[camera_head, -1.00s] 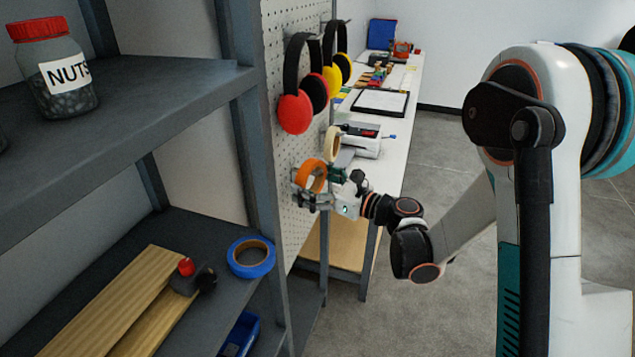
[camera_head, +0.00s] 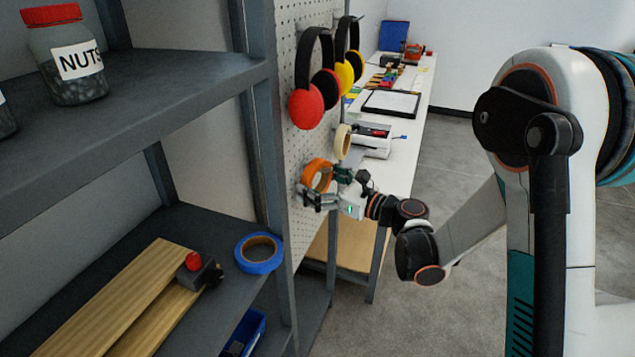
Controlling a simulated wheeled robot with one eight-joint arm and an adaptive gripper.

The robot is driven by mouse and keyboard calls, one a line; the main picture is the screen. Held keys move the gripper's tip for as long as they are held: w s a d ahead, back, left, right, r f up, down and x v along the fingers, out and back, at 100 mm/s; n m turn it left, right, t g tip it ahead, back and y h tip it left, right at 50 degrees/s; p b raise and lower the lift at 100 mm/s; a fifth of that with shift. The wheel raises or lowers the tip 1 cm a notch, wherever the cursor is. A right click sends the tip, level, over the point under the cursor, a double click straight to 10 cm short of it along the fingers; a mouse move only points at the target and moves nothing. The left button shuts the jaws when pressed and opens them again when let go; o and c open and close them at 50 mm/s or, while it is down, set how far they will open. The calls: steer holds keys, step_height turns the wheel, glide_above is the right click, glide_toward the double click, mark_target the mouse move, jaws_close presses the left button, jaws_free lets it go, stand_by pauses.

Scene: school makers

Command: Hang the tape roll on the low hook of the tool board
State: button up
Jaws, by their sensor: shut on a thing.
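An orange tape roll (camera_head: 316,172) is held at the front of the perforated tool board (camera_head: 293,215), its ring partly covered by the fingers. My gripper (camera_head: 318,192) is shut on it, reaching in from the right. A cream tape roll (camera_head: 343,142) shows just above and behind the orange one; I cannot tell whether it hangs or stands. A blue tape roll (camera_head: 258,253) lies on the lower shelf. The low hook is not clearly seen, and I cannot tell whether the orange roll touches the board.
Red and black headphones (camera_head: 306,108) and yellow ones (camera_head: 345,75) hang above my gripper. A grey shelf (camera_head: 170,100) stands left with a nuts jar (camera_head: 65,70), and wooden planks (camera_head: 125,300) lie below. A white bench (camera_head: 400,150) runs behind. Floor at right is clear.

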steer(key=o, duration=1)
steer(key=shift+c, duration=0.2)
steer(key=v, duration=1.2)
steer(key=s+d+r+n+g+h, duration=0.1)
steer(key=s+d+n+h, duration=0.3)
steer(key=s+n, duration=0.4)
steer(key=s+d+n+g+h, duration=0.1)
steer(key=s+d+n+h, duration=0.2)
steer(key=s+n+h, duration=0.3)
steer(key=s+d+r+n+g+h, duration=0.1)
steer(key=s+d+n+h, duration=0.3)
steer(key=s+n, duration=0.6)
steer(key=shift+s+d+r+n+h, duration=0.3)
steer(key=shift+s+n+h, duration=0.1)
steer(key=shift+n, duration=0.1)
